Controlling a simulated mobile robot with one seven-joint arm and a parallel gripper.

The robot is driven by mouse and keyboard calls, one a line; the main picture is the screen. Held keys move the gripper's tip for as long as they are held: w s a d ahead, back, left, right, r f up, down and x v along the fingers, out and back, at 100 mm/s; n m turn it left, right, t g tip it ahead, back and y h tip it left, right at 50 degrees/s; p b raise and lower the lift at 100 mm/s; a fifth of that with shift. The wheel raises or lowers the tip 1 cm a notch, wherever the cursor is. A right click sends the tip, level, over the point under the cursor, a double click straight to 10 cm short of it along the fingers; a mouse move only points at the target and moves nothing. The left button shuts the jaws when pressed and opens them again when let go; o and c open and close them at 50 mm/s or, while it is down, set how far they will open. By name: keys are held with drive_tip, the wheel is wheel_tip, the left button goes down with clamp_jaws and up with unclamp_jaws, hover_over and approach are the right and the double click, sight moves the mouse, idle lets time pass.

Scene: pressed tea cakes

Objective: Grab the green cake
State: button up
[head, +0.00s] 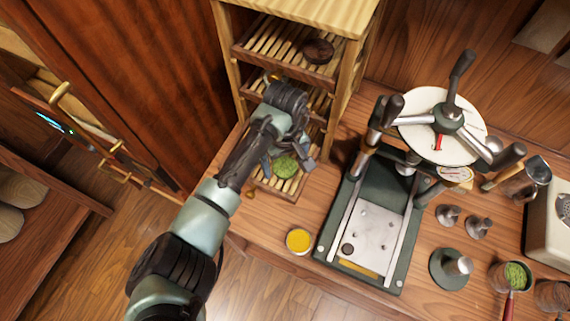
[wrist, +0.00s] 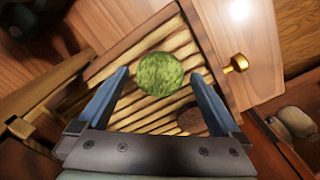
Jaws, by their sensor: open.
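The green cake (head: 286,167) is a round, rough-surfaced disc lying on a slatted wooden tray (head: 262,184) at the bottom of the rack. In the wrist view the green cake (wrist: 160,74) is fully visible, ahead and between the two blue fingers. My gripper (head: 288,160) is open and reaches over the cake, with one finger on each side of it. In the wrist view my gripper (wrist: 159,75) holds nothing, and gaps show between the cake and both fingers. I cannot tell how high the fingertips are above the slats.
The wooden rack (head: 341,100) rises close behind my gripper, with a dark cake (head: 317,51) on its upper shelf. A brass knob (wrist: 236,63) projects beside the slats. A press (head: 375,220) and a yellow-filled bowl (head: 299,241) stand to the right and front on the counter.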

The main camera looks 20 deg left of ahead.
drive_tip(key=c, duration=1.3)
drive_tip(key=shift+r, duration=0.15)
